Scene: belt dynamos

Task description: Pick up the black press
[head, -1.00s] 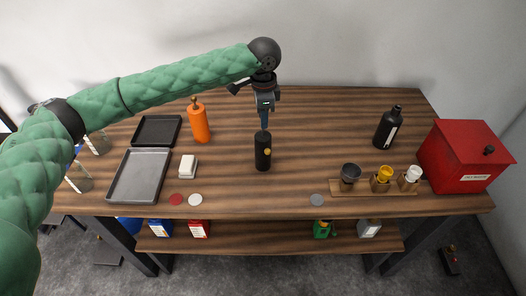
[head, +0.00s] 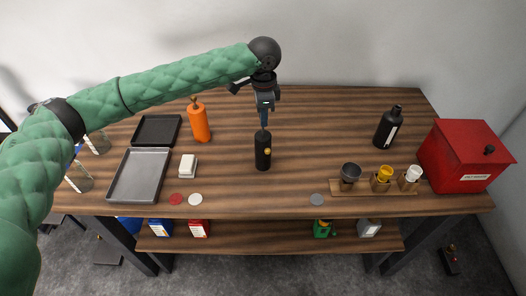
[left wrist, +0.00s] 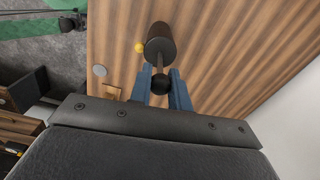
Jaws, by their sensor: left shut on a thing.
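The black press (head: 263,153) is a dark upright cylinder with a small yellow knob on its side, standing near the middle of the wooden table. My left gripper (head: 264,121) is directly above it, pointing down. In the left wrist view, the press body (left wrist: 160,42) lies just beyond the blue fingers, with a thin stem and a round dark top knob (left wrist: 161,84) between them. My left gripper (left wrist: 160,88) is shut on the press at this top knob. The press looks to be at table level; whether its base touches the table is hard to tell. My right gripper is not in view.
An orange press-like cylinder (head: 200,124) stands to the left, near a white block (head: 188,166) and two trays (head: 116,190). A black bottle (head: 387,128), a wooden rack of small items (head: 347,188) and a red box (head: 446,172) are to the right. The table around the press is clear.

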